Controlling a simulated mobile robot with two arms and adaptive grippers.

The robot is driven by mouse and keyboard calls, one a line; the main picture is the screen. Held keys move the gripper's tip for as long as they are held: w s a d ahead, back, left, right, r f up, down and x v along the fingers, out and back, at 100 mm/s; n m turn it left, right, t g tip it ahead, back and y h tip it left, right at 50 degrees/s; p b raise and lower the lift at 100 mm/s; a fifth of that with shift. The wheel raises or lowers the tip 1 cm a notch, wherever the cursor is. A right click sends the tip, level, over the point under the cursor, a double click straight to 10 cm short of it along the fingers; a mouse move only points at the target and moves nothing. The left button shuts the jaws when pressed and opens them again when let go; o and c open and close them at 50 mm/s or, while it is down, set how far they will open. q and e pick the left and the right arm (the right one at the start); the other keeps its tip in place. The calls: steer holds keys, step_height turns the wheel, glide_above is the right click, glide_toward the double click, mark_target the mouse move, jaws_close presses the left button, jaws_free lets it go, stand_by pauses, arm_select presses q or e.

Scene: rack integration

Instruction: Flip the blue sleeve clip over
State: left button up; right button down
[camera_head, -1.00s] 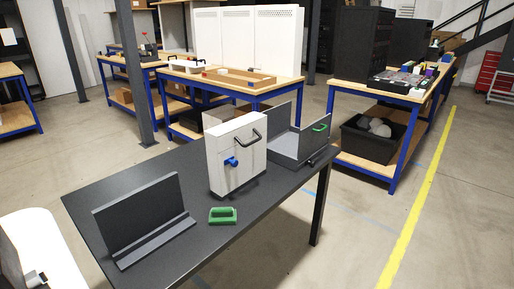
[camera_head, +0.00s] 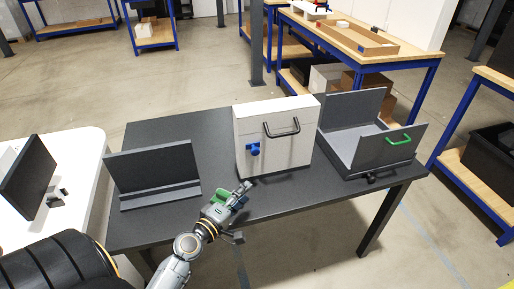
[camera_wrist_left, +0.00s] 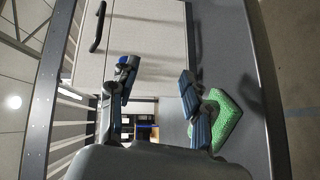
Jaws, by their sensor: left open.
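The blue sleeve clip (camera_head: 253,148) sits on the front face of a white upright box (camera_head: 285,155), below and left of its black handle. My left gripper (camera_head: 238,195) is open and empty, low in front of the box and below the clip. A green block (camera_head: 221,195) on the dark table is partly hidden by this gripper. In the left wrist view the green block (camera_wrist_left: 228,121) lies just beside one finger, outside the open jaws (camera_wrist_left: 158,88). The white box (camera_wrist_left: 150,30) stands beyond the fingers there. I cannot tell the clip apart from the blue finger parts in that view.
A grey angled plate (camera_head: 155,170) stands at the left of the dark table (camera_head: 215,128). The table's front edge is close below the gripper.

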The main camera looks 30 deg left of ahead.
mark_target(254, 153)
arm_select(q)
steer(key=a+r+n+t+y, duration=0.1)
steer(key=a+r+n+y, duration=0.15)
steer(key=a+r, duration=0.2)
steer(key=shift+h, duration=0.35)
steer(key=w+p, duration=0.2)
steer(key=w, duration=1.1)
steer(key=shift+w+r+p, duration=0.15)
steer(key=shift+w+p, duration=0.15)
steer(key=shift+p, duration=0.05)
arm_select(e)
step_height(254, 153, up, 3)
steer(key=shift+s+a, duration=0.1)
steer(key=shift+s, duration=0.05)
arm_select(q)
steer(key=shift+c, duration=0.4)
jaws_close()
arm_select(e)
steer(key=shift+a, duration=0.1)
